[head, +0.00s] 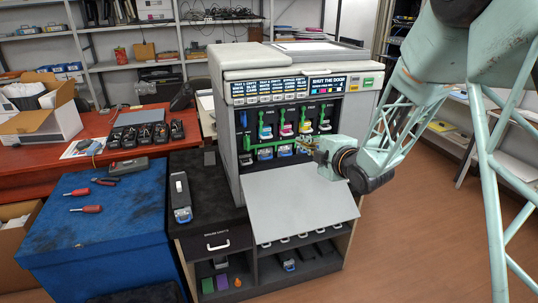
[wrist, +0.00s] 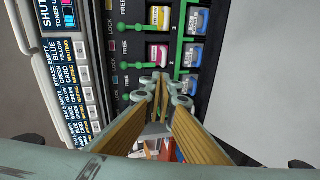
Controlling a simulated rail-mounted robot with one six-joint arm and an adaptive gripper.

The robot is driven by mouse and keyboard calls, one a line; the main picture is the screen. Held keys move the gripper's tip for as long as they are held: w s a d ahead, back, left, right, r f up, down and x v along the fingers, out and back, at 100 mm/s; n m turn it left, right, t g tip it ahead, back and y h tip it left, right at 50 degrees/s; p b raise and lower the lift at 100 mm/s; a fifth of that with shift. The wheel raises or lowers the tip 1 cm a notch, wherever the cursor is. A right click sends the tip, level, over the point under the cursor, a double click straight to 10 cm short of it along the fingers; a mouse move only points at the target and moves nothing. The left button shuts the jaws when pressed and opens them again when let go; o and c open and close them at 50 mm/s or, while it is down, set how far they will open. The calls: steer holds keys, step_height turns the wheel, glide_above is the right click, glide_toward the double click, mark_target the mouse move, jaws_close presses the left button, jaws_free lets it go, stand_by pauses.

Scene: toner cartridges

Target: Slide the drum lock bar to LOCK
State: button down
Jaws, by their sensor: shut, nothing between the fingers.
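The drum lock bar appears as a long green bar (head: 272,149) across the open front of the printer (head: 230,165), below the toner slots. In the wrist view, a green bar (wrist: 181,30) runs up and down beside the blue-and-grey units. My gripper (head: 316,153) is at the right part of the opening, close to the bar. In the wrist view its fingers (wrist: 160,80) are together, with nothing held. The fingertips are near the bar's lower visible end; I cannot tell whether they touch it. FREE and LOCK labels show beside the slots. The fingers hide part of the bar.
The grey front door (head: 300,200) is folded down below the opening. Green levers stand at the toner slots above the bar. A cartridge (head: 180,197) lies on the dark cabinet top at left. The blue bench (head: 100,245) holds screwdrivers.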

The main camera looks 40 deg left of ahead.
steer(key=s+a+f+n+g+y, duration=0.2)
steer(key=s+a+f+n, duration=0.1)
steer(key=s+a+f, duration=0.2)
steer(key=s+a, duration=0.2)
steer(key=a, duration=0.2)
steer(key=shift+a+f+n+y, duration=0.2)
steer(key=shift+n+y, duration=0.1)
steer(key=shift+w+a+p, duration=0.1)
steer(key=shift+a+p, duration=0.1)
steer(key=shift+p, duration=0.1)
steer(key=p, duration=0.3)
glide_toward(255, 145)
steer(key=shift+s+a+r, duration=0.5)
steer(key=shift+a+r, duration=0.3)
steer(key=shift+a, duration=0.3)
steer(key=shift+b+x, duration=1.5)
steer(key=shift+x, duration=0.95)
